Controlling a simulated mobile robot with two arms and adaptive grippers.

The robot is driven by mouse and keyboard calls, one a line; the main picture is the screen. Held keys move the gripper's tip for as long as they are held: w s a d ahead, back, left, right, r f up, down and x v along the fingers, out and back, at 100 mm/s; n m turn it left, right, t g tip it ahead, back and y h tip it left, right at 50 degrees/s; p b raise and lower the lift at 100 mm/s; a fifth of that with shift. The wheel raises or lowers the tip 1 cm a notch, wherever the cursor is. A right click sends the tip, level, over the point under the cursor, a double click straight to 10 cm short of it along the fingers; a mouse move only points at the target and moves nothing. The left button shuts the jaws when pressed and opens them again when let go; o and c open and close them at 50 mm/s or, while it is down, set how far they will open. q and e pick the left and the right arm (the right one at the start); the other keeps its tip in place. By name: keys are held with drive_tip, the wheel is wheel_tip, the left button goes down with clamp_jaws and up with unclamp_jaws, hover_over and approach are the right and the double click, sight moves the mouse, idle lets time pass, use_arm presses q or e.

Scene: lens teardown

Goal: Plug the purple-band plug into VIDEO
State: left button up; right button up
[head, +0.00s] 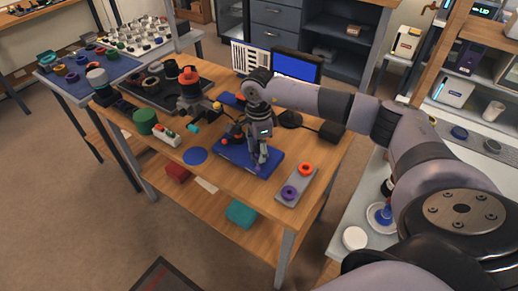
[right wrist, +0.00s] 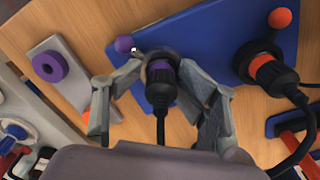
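The purple-band plug (right wrist: 161,90) points away from the camera in the right wrist view, its black cable trailing toward the bottom. My right gripper (right wrist: 162,72), also in the head view (head: 261,164), is shut on it, a finger on each side. The plug's front end meets a dark round collar on the blue panel (right wrist: 215,35); how deep it sits is hidden. A purple ball (right wrist: 124,44) is just left of that collar. No VIDEO lettering is readable. In the head view the blue panel (head: 233,161) lies on the wooden table. My left gripper is out of view.
An orange-band plug (right wrist: 268,72) stands at another collar on the panel, near an orange ball (right wrist: 281,17). A grey block (head: 298,182) with orange and purple rings lies right of the panel. A monitor (head: 296,66) and a dark tray (head: 150,90) stand farther back.

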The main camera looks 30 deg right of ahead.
drive_tip(key=shift+r, duration=0.2)
wheel_tip(320, 180, up, 12)
drive_tip(key=shift+f, duration=0.2)
drive_tip(key=shift+f, duration=0.1)
idle(0.6)
